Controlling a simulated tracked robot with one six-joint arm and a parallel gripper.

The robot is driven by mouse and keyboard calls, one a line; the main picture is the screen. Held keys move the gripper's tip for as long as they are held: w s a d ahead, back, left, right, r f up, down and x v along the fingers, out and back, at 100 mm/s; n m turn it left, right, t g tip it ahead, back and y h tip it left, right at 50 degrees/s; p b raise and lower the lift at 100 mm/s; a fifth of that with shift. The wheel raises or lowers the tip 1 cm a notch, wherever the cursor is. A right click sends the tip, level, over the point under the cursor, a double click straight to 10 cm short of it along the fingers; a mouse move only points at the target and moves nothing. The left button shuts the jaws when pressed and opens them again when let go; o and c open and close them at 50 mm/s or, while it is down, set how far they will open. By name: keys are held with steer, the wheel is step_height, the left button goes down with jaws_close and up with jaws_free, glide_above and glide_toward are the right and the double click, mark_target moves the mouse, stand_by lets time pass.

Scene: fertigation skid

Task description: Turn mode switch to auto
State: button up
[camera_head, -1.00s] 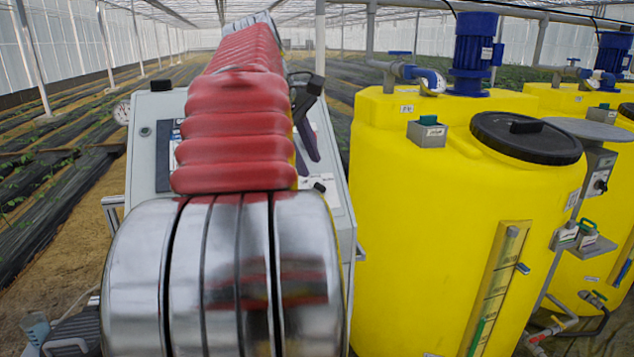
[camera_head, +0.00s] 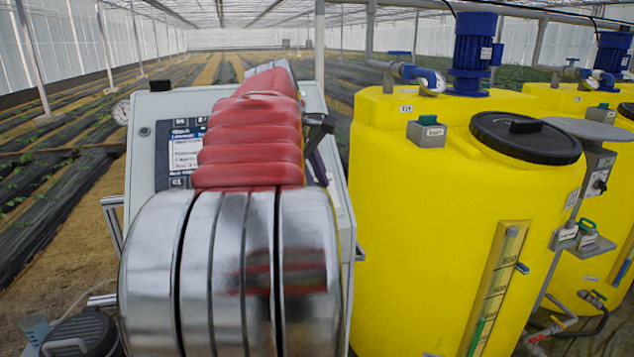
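The grey control cabinet (camera_head: 144,108) stands ahead of me, with a lit screen (camera_head: 183,150) on its sloped face. My red-sleeved arm and its polished metal joint cover most of that face. The mode switch cannot be made out; it may be hidden behind my arm. A small dark part of my gripper (camera_head: 318,126) shows just right of the red sleeve, in front of the panel's right side. Its fingertips are not clearly visible, so I cannot tell whether it is open or touching anything.
A large yellow tank (camera_head: 420,230) with a black lid (camera_head: 526,137) and blue motor (camera_head: 474,55) stands close on the right.

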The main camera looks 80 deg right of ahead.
jaws_close()
steer(key=shift+d, duration=0.1)
steer(key=shift+m, duration=0.4)
steer(key=m+t+y, duration=0.1)
steer(key=m+y, duration=0.1)
steer(key=shift+s+m, duration=0.1)
steer(key=shift+m, duration=0.3)
steer(key=m+t, duration=0.1)
steer(key=m+t+y, duration=0.1)
steer(key=m, duration=0.1)
steer(key=shift+s+d+m+y, duration=0.15)
steer(key=shift+d+m+y, duration=0.05)
steer(key=shift+m+y, duration=0.1)
steer(key=m+t, duration=0.1)
steer(key=m+t+y, duration=0.1)
steer(key=m, duration=0.1)
steer(key=shift+s+m, duration=0.2)
steer(key=shift+m, duration=0.1)
steer(key=shift+s+m+t, duration=0.15)
steer(key=shift+m+t, duration=1.35)
steer(key=shift+m, duration=0.4)
steer(key=shift+d, duration=0.1)
